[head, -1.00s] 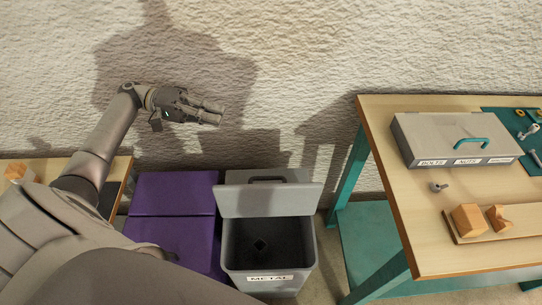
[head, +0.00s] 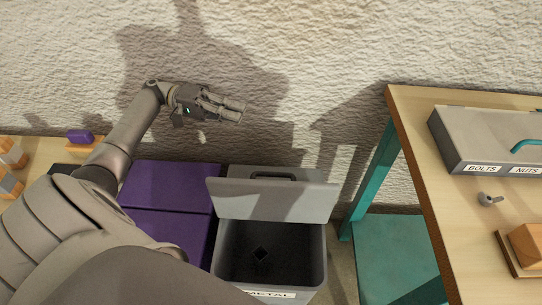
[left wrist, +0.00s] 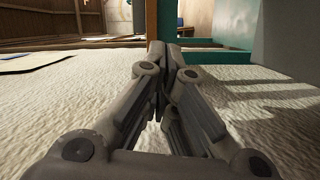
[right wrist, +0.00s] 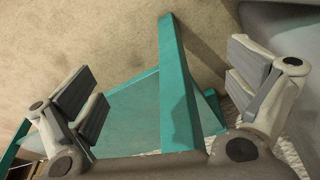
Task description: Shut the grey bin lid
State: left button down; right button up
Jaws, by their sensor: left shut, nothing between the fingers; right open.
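The grey bin (head: 270,252) with a label reading METAL stands on the floor, at the lower middle of the head view. Its grey lid (head: 272,200) stands raised at the back of the opening, so the dark inside shows, with a small dark piece in it. My left gripper (head: 240,110) is shut and empty. In the head view it appears above the lid, in front of the wall, apart from the lid. It also shows shut in the left wrist view (left wrist: 170,50). My right gripper (right wrist: 165,90) is open and empty in the right wrist view, hidden in the head view.
A purple bin (head: 170,215) with its lid down stands left of the grey bin. At right is a wooden table (head: 440,215) with teal legs, bearing a grey box (head: 485,140). At left, a surface holds small blocks (head: 12,158). The rough wall (head: 330,60) is behind.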

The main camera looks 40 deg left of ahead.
pick_arm(q)
notch_tip(320, 180, down, 8)
jog(key=b, duration=0.7)
jog(key=d+f+p, duration=0.1)
jog(key=d, duration=1)
jog(key=shift+s+d+f, duration=0.25)
jog(key=shift+d+f, duration=0.05)
pick_arm(e)
notch_tip(320, 180, up, 6)
jog(key=w, duration=0.2)
jog(key=shift+w+t, duration=0.2)
jog(key=shift+t, duration=0.1)
jog(key=shift+a, duration=0.15)
